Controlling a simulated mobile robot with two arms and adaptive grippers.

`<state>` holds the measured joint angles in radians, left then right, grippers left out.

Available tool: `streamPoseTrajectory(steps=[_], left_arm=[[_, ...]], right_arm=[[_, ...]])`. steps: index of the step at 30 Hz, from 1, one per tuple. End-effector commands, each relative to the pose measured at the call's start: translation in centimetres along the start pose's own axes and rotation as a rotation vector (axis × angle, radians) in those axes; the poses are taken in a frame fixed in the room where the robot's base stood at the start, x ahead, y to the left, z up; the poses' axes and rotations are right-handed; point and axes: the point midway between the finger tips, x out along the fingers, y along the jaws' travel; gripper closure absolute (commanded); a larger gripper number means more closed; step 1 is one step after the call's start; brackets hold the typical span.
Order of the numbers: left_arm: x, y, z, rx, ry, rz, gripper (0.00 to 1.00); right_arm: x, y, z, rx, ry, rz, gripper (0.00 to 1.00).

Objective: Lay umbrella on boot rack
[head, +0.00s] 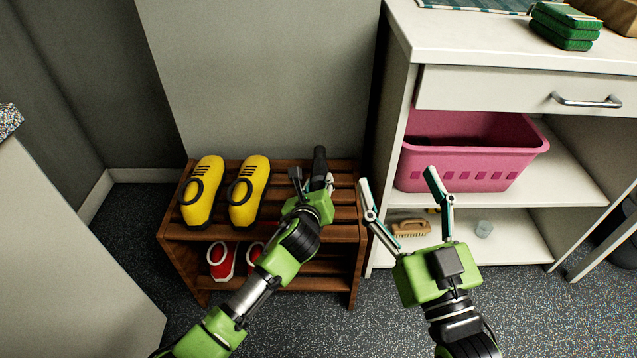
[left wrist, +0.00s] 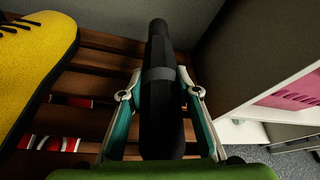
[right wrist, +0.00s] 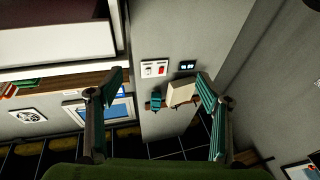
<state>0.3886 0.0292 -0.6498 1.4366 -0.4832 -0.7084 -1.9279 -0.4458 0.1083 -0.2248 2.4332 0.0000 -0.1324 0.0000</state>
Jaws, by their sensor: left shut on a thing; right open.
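The dark folded umbrella (left wrist: 160,95) lies between the fingers of my left gripper (left wrist: 160,108), which is shut on it. In the head view the umbrella (head: 319,165) is mostly hidden by my left gripper (head: 312,190); its far end shows at the right side of the rack top. The wooden slatted boot rack (head: 345,215) stands against the wall. The umbrella is over or on its top slats; I cannot tell whether it touches them. My right gripper (head: 405,200) is open and empty in front of the white shelf unit.
Yellow shoes (head: 249,190) stand on the rack's top left, and red shoes (head: 221,260) on its lower level. The white shelf unit (head: 490,65) at right holds a pink basket (head: 470,155) and a brush (head: 411,228). Grey floor lies in front.

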Motion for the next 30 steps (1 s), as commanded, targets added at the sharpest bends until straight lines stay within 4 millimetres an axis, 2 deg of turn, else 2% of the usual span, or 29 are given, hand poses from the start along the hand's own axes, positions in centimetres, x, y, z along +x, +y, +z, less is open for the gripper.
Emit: streamPoseTrajectory(steps=[14, 30], left_arm=[[0.6, 0.6, -1.3, 0.001, -0.002, 0.0, 0.99], [1.1, 1.2, -2.6, 0.001, -0.002, -0.001, 0.99]], right_arm=[[-0.2, -0.5, -3.7, 0.007, 0.181, -0.009, 0.29], [-1.5, -0.9, -7.8, 0.015, 0.385, -0.018, 0.29]])
